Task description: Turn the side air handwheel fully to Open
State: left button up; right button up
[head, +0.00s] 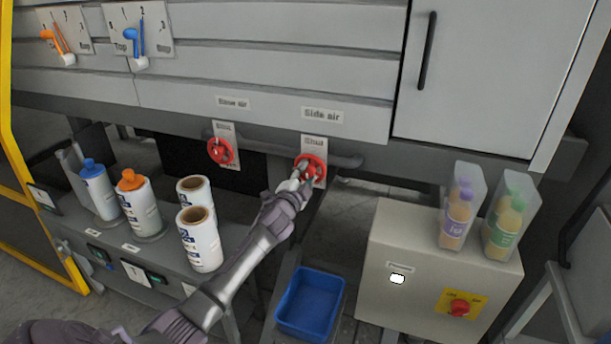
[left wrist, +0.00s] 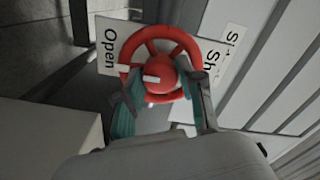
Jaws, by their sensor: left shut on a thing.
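The side air handwheel (head: 312,170) is a small red wheel below the "Side air" label (head: 323,115). A plate reading "Shut" (head: 314,142) shows just above it. In the left wrist view the red wheel (left wrist: 160,66) has a round hub with a white mark, and its plate reads "Open" (left wrist: 110,48) on one side and "Sh..." on the other. My left gripper (head: 298,175) reaches the wheel from the front. My right gripper is not in view.
A second red handwheel (head: 220,151) is to the left. Several bottles and rolls stand on a grey bench (head: 150,255) at left. A blue bin (head: 311,302) sits below the wheel. A beige box (head: 400,237) with a red knob (head: 459,309) stands at right, carrying bottles in clear holders.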

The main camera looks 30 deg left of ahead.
pick_arm(q)
jog(key=shift+f+m, duration=0.1)
jog(key=shift+m, duration=0.3)
jog(key=o, duration=1.1)
jog(key=shift+o, duration=0.2)
jog(key=v, duration=1.2)
